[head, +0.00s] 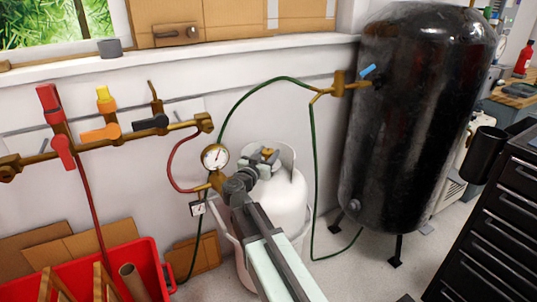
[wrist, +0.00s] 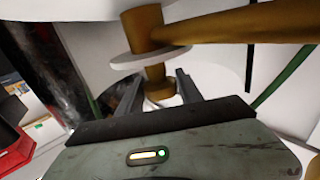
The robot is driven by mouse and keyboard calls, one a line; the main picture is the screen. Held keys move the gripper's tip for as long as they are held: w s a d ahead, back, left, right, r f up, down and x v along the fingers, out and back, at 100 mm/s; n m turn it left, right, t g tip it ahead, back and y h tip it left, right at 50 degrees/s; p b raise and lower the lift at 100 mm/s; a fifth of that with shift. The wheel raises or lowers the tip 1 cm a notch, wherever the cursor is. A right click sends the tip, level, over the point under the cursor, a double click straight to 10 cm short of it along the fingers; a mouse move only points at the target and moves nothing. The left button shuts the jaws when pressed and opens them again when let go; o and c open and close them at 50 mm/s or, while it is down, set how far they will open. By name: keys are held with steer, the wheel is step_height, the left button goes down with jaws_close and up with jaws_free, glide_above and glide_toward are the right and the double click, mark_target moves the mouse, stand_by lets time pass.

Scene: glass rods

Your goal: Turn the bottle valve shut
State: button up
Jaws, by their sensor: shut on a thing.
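The white gas bottle (head: 287,205) stands upright by the wall, with a raised collar around its top. Its brass valve (head: 267,152) shows inside the collar. My gripper (head: 256,167) reaches in over the near side of the collar at the valve. In the wrist view, the fingers of my gripper (wrist: 158,88) stand on both sides of the lower brass part of the valve (wrist: 143,27) and are shut on it. A pale disc and a thick brass pipe sit beyond the fingers. The exact finger contact is partly hidden.
A round gauge (head: 215,157) and red hose (head: 183,160) are just left of my gripper. A brass manifold (head: 90,145) with coloured handles runs along the wall. A red crate (head: 150,262) is at lower left, a black tank (head: 400,120) at right.

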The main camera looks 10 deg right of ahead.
steer(key=shift+m+g+h, duration=0.4)
steer(key=shift+h, duration=0.1)
steer(key=o, duration=1.4)
steer(key=shift+r, duration=0.15)
